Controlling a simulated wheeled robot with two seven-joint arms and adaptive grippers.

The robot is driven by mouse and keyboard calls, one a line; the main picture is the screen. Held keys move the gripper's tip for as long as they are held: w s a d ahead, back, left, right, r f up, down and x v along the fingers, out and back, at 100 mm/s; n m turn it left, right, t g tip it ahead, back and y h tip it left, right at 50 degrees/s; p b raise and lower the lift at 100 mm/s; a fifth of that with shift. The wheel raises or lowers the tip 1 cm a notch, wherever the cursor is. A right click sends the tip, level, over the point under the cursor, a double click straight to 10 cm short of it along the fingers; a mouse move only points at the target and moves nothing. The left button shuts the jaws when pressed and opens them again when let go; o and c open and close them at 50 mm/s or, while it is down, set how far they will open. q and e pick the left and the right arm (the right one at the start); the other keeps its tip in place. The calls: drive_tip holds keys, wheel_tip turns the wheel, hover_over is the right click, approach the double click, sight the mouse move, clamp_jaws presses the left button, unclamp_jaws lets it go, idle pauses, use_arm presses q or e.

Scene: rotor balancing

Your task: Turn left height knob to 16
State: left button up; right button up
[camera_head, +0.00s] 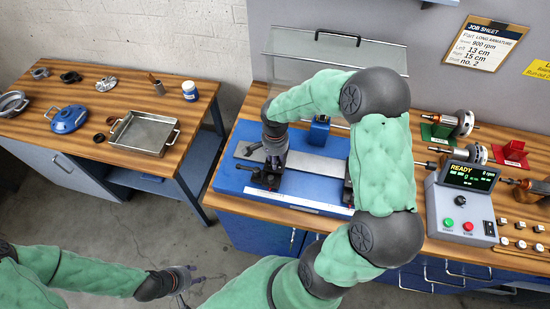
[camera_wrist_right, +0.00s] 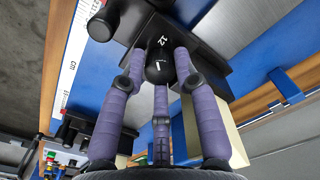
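The left height knob (camera_wrist_right: 158,68) is a black knob on a black pedestal block, with a white 12 and a pointer line near its top. My right gripper (camera_head: 272,158) reaches down over the left pedestal of the blue balancing machine (camera_head: 229,181). In the right wrist view its three purple fingers (camera_wrist_right: 160,80) surround the knob and look closed against its sides. The arm and fingers hide the knob in the head view. My left gripper (camera_head: 188,279) hangs over the floor at lower left, empty, fingers spread.
A control box (camera_head: 462,211) reading READY stands at right. A job sheet (camera_head: 484,45) hangs on the wall. A clear guard (camera_head: 335,48) stands behind the machine. A metal tray (camera_head: 128,144) is on the left bench.

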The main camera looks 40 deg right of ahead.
drive_tip(key=shift+o, duration=1)
drive_tip(key=shift+r, duration=0.1)
wheel_tip(320, 180, up, 12)
wheel_tip(320, 180, down, 12)
drive_tip(key=n+b, duration=0.4)
drive_tip(key=n, duration=1.6)
drive_tip(key=shift+c, duration=0.3)
